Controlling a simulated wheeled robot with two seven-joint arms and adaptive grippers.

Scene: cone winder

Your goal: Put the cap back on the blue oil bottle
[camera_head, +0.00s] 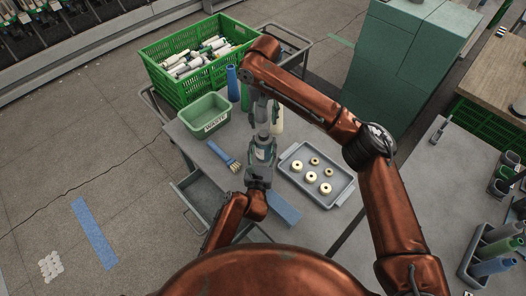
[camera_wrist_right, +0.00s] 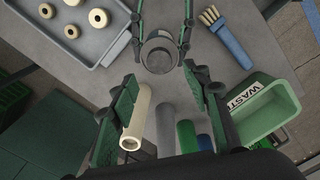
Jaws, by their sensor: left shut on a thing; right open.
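My left gripper (camera_head: 263,146) is low over the grey table, left of the tray. In the right wrist view its fingers (camera_wrist_right: 161,38) close on a round grey thing (camera_wrist_right: 158,62), seen nearly end-on. I cannot tell whether this is the bottle or its cap. My right gripper (camera_head: 265,118) is above and just beyond it. Its wide-apart pads show in the wrist view (camera_wrist_right: 163,98), with nothing held between them. A tall blue thing (camera_head: 232,80) stands at the back by the crate; I cannot tell whether it is the oil bottle.
Cream (camera_wrist_right: 138,120), grey (camera_wrist_right: 166,125), green (camera_wrist_right: 187,138) and blue (camera_wrist_right: 204,142) tubes or cones stand close together near my right gripper. Around are a green waste bin (camera_head: 205,122), a blue-handled brush (camera_head: 222,154), a grey tray (camera_head: 341,193) of rings and a green crate (camera_head: 181,94).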

